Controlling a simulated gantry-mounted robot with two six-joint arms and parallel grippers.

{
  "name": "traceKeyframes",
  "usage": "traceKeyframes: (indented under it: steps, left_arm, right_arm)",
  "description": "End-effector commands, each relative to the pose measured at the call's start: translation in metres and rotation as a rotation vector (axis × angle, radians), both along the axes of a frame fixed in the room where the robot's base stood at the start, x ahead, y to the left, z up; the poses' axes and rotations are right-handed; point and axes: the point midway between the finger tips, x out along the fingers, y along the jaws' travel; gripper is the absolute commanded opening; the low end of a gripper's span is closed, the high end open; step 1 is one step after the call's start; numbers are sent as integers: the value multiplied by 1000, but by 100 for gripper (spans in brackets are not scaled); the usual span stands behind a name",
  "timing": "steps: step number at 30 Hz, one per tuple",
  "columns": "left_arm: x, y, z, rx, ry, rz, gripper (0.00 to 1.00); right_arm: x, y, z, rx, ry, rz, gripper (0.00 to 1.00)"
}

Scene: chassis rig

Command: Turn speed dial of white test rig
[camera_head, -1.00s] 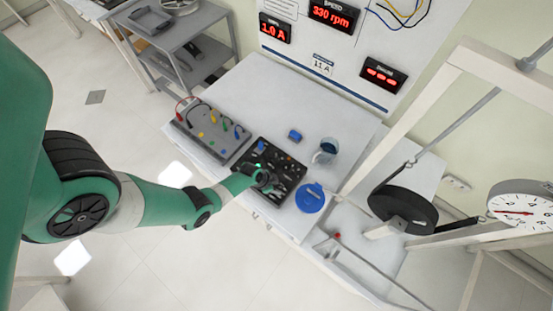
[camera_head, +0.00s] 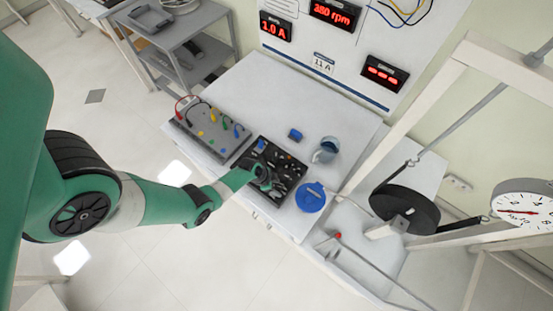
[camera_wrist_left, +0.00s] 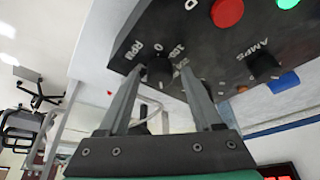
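The white test rig's black control panel (camera_head: 288,165) lies on the white bench. In the left wrist view, the speed dial (camera_wrist_left: 160,70) is a small dark knob with RPM, 0 and 100 printed around it. My left gripper (camera_head: 262,178) is at the panel's near side. In the wrist view my left gripper (camera_wrist_left: 161,72) is open, one finger on each side of the knob, with narrow gaps; contact is not visible. The speed display (camera_head: 335,13) appears to read 380 rpm. My right gripper is not in view.
The AMPS knob (camera_wrist_left: 263,66) and a red button (camera_wrist_left: 227,12) are beside the dial. A grey terminal box (camera_head: 208,130), a blue lid (camera_head: 311,197) and a cup (camera_head: 326,150) stand around the panel. The dial gauge (camera_head: 530,205) hangs at the right.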

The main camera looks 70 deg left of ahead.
Motion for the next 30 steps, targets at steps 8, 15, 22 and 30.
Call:
traceKeyframes:
  steps: [8,15,22,30]
  left_arm:
    - [0,0,1,-1,-1,1,71]
    - [-9,2,30,2,-3,3,71]
    - [-28,4,81,-1,-1,3,71]
    - [-42,7,108,1,0,1,71]
  right_arm:
    - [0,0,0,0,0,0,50]
    - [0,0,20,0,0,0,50]
    - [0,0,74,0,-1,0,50]
    - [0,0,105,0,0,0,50]
